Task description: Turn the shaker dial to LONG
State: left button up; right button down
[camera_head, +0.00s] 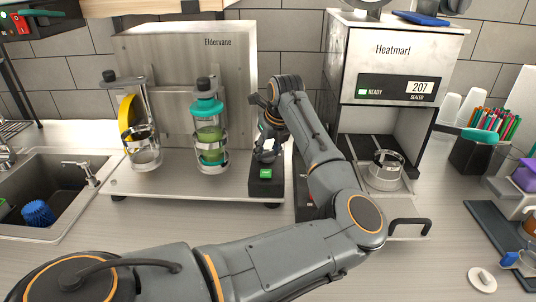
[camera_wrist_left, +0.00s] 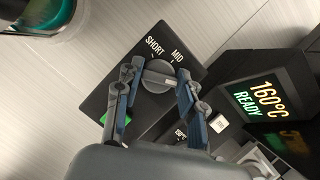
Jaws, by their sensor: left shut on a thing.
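The shaker dial (camera_wrist_left: 158,76) is a round grey knob on a black control box (camera_wrist_left: 108,92), seen in the left wrist view. The labels SHORT and MID show on the box; I see no LONG label, and a finger covers the area right of MID. My left gripper (camera_wrist_left: 160,71) has its fingers on both sides of the knob and is shut on it. In the head view, my left gripper (camera_head: 267,150) is over the control box (camera_head: 266,188), which has a green button, and hides the dial. My right gripper is not in view.
The Eldervane shaker (camera_head: 182,70) holds a clear cup and a teal-lidded green cup (camera_head: 209,130) left of the box. The Heatmarl sealer (camera_head: 396,60) stands right. A black panel (camera_wrist_left: 262,97) reading 160°C READY is beside the dial. A sink (camera_head: 60,180) is far left.

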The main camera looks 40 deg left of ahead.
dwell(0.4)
pick_arm(q)
jog(key=o, duration=1.2)
jog(key=shift+c, duration=0.2)
jog(key=v, duration=1.2)
